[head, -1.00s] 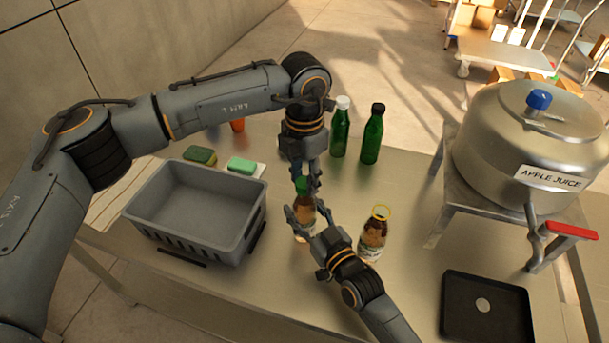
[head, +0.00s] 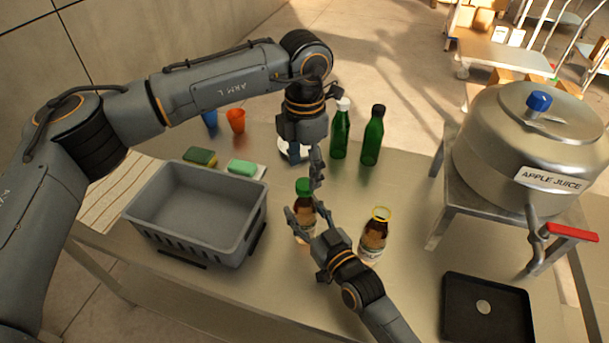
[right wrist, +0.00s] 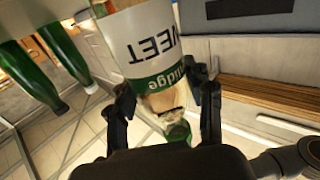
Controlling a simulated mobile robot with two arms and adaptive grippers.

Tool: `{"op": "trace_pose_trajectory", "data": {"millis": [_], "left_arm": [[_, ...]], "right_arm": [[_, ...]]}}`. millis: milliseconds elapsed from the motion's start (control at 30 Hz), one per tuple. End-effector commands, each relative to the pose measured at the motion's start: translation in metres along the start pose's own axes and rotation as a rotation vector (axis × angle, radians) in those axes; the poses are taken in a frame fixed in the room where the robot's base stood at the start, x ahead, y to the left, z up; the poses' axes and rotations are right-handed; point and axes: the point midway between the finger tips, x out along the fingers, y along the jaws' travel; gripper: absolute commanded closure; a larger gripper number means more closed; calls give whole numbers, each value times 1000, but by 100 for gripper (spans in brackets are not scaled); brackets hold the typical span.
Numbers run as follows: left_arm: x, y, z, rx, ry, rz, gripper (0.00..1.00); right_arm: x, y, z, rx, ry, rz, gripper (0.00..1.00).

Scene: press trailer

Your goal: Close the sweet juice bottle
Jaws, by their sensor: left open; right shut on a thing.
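The sweet juice bottle (head: 303,218) is a brown bottle with a white label, standing on the table. Its label (right wrist: 152,47) reads partly "WEET" in the right wrist view. A green cap (head: 303,186) sits at its mouth and also shows in the right wrist view (right wrist: 178,133); I cannot tell how tight it is. My right gripper (head: 303,222) is shut around the bottle's body; its fingers flank the bottle in the right wrist view (right wrist: 163,100). My left gripper (head: 316,168) is open, just above and right of the cap, apart from it as far as I can see.
A second brown bottle (head: 374,236) with a yellow-ringed top stands close on the right. A grey basket (head: 190,238) is on the left. Two green bottles (head: 340,132) (head: 373,138) stand behind. A steel apple juice pot (head: 490,150) and black tray (head: 487,308) are at right.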

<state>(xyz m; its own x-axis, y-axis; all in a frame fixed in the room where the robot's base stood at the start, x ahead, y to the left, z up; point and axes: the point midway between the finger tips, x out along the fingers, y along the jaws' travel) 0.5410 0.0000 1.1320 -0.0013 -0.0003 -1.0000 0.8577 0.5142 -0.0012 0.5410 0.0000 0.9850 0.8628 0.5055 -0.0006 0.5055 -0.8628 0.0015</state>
Motion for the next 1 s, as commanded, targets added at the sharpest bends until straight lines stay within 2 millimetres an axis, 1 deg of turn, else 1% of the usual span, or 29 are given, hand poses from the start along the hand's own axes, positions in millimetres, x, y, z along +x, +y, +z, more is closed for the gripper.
{"op": "trace_pose_trajectory", "data": {"millis": [33, 200, 300, 400, 533, 800, 833, 933, 1000], "left_arm": [[-13, 1, 1, -1, -4, 3, 39], [-49, 0, 1, 0, -3, 2, 39], [-65, 1, 1, -1, -2, 2, 39], [-76, 1, 0, -1, -2, 0, 39], [-82, 0, 0, 0, 0, 0, 39], [-83, 0, 0, 0, 0, -1, 39], [-83, 0, 0, 0, 0, -1, 39], [-83, 0, 0, 0, 0, -1, 39], [-83, 0, 0, 0, 0, -1, 39]], "right_arm": [[0, 0, -1, -1, 3, 0, 100], [0, 0, -1, -1, 3, 0, 100], [0, 0, -1, -1, 3, 0, 100], [0, 0, -1, -1, 3, 0, 100], [0, 0, -1, -1, 3, 0, 100], [0, 0, -1, -1, 3, 0, 100], [0, 0, -1, -1, 3, 0, 42], [0, 0, -1, -1, 2, 0, 22], [0, 0, -1, 0, 2, 0, 21]]}}
